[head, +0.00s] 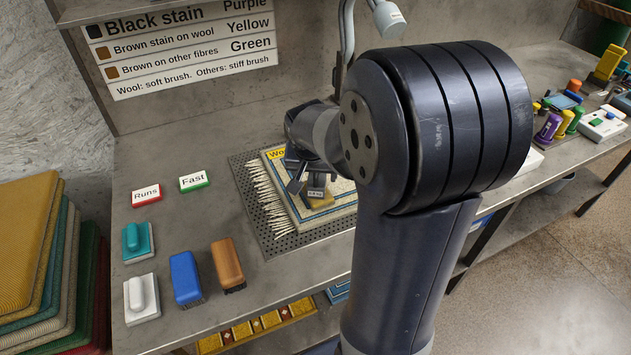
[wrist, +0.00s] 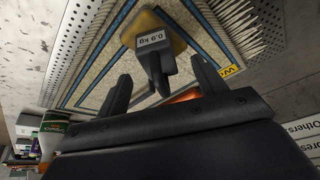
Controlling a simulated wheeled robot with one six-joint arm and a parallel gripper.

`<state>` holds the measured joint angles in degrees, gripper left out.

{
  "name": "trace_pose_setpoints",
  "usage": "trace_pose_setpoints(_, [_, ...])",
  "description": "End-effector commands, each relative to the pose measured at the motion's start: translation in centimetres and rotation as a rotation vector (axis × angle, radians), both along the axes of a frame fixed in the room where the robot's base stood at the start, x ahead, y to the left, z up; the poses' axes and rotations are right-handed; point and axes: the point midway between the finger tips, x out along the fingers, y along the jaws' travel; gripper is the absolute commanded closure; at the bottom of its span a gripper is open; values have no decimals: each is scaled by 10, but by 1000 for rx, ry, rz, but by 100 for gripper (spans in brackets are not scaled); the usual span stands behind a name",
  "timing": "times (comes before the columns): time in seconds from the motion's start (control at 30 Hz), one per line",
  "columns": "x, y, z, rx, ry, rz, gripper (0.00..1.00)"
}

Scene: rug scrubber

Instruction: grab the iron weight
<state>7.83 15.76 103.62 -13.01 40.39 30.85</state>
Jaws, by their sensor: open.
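The iron weight (wrist: 157,40) is a dark block with a handle and a white "0.9 kg" label, with a yellow-tan patch around it in the wrist view. It stands on the fringed rug (head: 325,213), and it shows small in the head view (head: 317,188), partly covered by my gripper. My gripper (wrist: 162,84) is open, with a dark finger on either side of the weight's handle in the wrist view. I cannot tell whether the fingers touch it.
The rug lies on a perforated plate (head: 240,168) on the grey bench. Blue (head: 185,278) and orange (head: 228,265) brushes stand front left, beside white and teal tools. "Runs" (head: 146,196) and "Fast" (head: 193,181) signs lie behind them. Bottles (head: 548,126) stand far right.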

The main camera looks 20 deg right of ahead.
Motion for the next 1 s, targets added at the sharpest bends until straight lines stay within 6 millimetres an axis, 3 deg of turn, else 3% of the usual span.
trace_pose_setpoints(0.4, [16,-12,-41,0,4,0,34])
trace_pose_setpoints(0.73, [18,-13,-46,0,0,1,34])
trace_pose_setpoints(1.0, [18,-13,-46,0,0,1,55])
